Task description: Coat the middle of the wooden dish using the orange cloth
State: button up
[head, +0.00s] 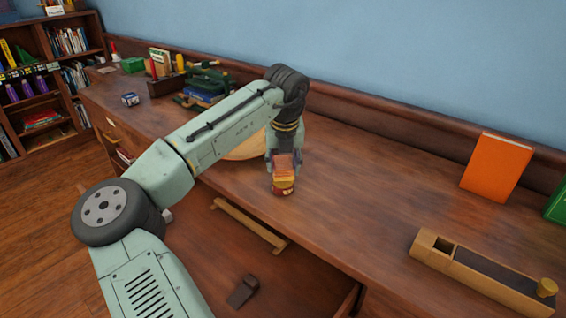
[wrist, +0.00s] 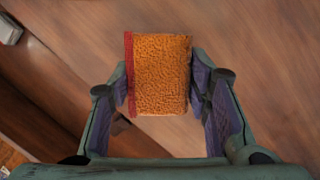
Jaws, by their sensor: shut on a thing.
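My gripper (head: 284,158) is shut on the folded orange cloth (head: 284,171). In the wrist view the cloth (wrist: 161,75) fills the gap between the two fingers, with a red strip along its left side.
An orange book (head: 497,167) and a long wooden box (head: 483,274) stand on the right of the worktop (head: 385,195). A blue and white box (head: 130,99) and a green clamp-like tool (head: 208,80) are at the left. The worktop between my gripper and the book is clear.

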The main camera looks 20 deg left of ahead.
aim_at(283, 160)
jog(key=shift+r+p, duration=1.95)
jog(key=shift+r, duration=0.2)
